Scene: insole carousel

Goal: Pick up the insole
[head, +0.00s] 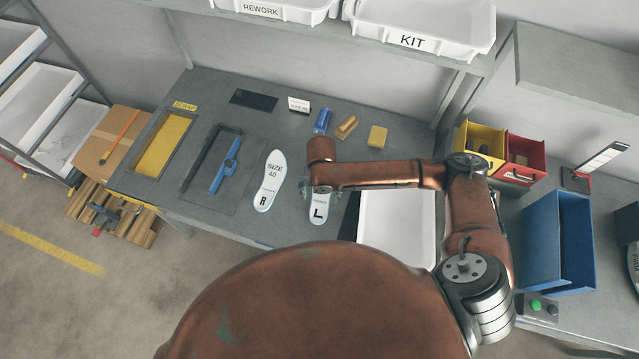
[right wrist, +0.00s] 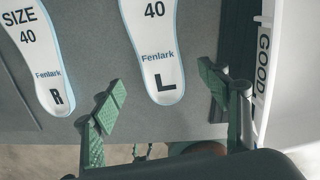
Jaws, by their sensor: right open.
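Two white insoles with pale blue edges lie flat on the grey bench. The insole marked R (head: 269,181) also shows in the right wrist view (right wrist: 37,58). The insole marked L (head: 319,209) is partly covered by my right arm in the head view, and shows in the right wrist view (right wrist: 152,38) with "40" and "Fenlark" printed on it. My right gripper (head: 319,189) is above the L insole. In the right wrist view the open fingers (right wrist: 160,84) stand either side of its heel end, with nothing between them gripped. My left gripper is not in view.
A white tray (head: 397,238) lies right of the L insole; a wall marked GOOD (right wrist: 262,70) shows near the right finger. Small blocks (head: 377,136) lie behind.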

